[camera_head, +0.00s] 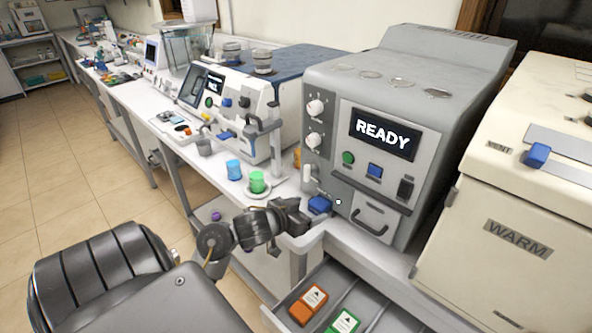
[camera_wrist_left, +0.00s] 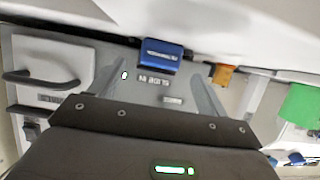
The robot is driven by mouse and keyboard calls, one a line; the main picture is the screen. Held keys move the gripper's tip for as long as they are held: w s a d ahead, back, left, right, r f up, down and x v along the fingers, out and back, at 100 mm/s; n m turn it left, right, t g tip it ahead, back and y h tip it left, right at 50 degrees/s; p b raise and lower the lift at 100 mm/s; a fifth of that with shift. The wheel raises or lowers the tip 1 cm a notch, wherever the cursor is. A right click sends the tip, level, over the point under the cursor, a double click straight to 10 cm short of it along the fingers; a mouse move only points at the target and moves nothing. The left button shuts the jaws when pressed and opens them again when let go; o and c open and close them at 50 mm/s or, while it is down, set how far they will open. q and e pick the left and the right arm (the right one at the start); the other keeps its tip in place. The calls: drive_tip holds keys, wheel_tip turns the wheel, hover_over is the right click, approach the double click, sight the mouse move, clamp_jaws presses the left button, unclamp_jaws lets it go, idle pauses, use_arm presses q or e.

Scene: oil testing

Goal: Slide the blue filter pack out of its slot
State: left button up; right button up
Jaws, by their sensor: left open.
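The blue filter pack (camera_head: 319,204) sits at the lower left of the grey machine with the READY screen (camera_head: 380,133). My left gripper (camera_head: 303,213) is just left of the pack in the head view. In the left wrist view my left gripper (camera_wrist_left: 157,85) is open, with one finger to each side of the pack's line. The pack is beyond or between the fingertips; I cannot tell whether they touch it. The slot itself is hidden. My right gripper is not in view.
An open drawer (camera_head: 365,318) below holds an orange pack (camera_head: 308,304) and a green pack (camera_head: 343,323). A green cup (camera_head: 257,182) and a blue cup (camera_head: 233,169) stand on the bench to the left. A cream WARM unit (camera_head: 520,215) stands at the right.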

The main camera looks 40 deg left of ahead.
sight(315, 207)
use_arm(q)
drive_tip(key=x, duration=0.2)
drive_tip(key=shift+w+f, duration=0.15)
drive_tip(key=shift+w, duration=0.05)
drive_tip(key=shift+b+x, duration=0.35)
drive_tip(key=shift+x, duration=0.4)
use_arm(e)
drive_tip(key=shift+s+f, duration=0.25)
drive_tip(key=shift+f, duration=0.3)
use_arm(q)
drive_tip(key=c, duration=1.2)
drive_tip(key=shift+o, duration=0.2)
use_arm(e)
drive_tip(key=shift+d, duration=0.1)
use_arm(q)
drive_tip(key=shift+s, duration=0.1)
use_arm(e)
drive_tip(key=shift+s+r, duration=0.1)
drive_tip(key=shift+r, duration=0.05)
